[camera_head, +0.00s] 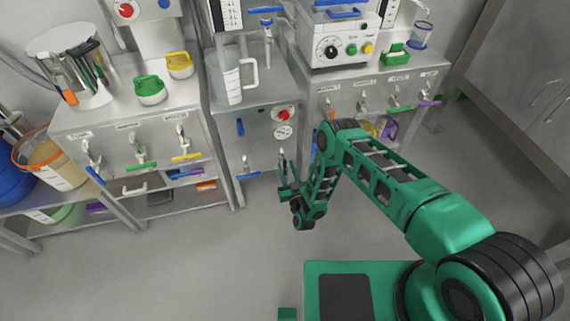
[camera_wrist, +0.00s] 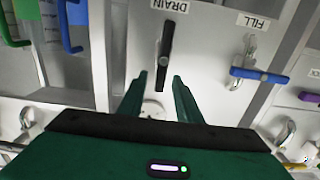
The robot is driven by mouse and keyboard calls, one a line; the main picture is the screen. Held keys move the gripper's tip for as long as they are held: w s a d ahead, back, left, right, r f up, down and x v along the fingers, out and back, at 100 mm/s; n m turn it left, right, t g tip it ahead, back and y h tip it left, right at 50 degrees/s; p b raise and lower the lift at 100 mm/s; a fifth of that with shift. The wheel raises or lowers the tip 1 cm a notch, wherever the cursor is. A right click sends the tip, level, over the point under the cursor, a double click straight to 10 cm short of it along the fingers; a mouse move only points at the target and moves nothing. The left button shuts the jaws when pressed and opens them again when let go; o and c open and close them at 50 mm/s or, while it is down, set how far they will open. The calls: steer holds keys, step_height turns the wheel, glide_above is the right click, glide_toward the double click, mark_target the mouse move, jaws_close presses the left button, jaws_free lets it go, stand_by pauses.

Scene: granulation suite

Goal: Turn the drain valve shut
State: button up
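The drain valve has a long, dark handle (camera_wrist: 166,50) below the upside-down DRAIN label (camera_wrist: 170,5) in the wrist view. The handle runs nearly up and down in that view, with a slight tilt. My gripper (camera_wrist: 159,80) is open, its two green fingers on either side of the handle's near end. Gaps show between the handle and both fingers. In the head view my gripper (camera_head: 288,188) is at the front of the middle steel unit, where it and the arm largely hide the drain handle.
The fill valve with a blue crosswise handle (camera_wrist: 262,76) is beside the drain valve. Further valves with coloured handles, such as a green one (camera_head: 141,166), line the left bench. A red button (camera_head: 284,114) sits above. The floor (camera_head: 180,270) in front is clear.

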mark_target(285, 164)
steer(key=shift+x, duration=1.55)
jaws_close()
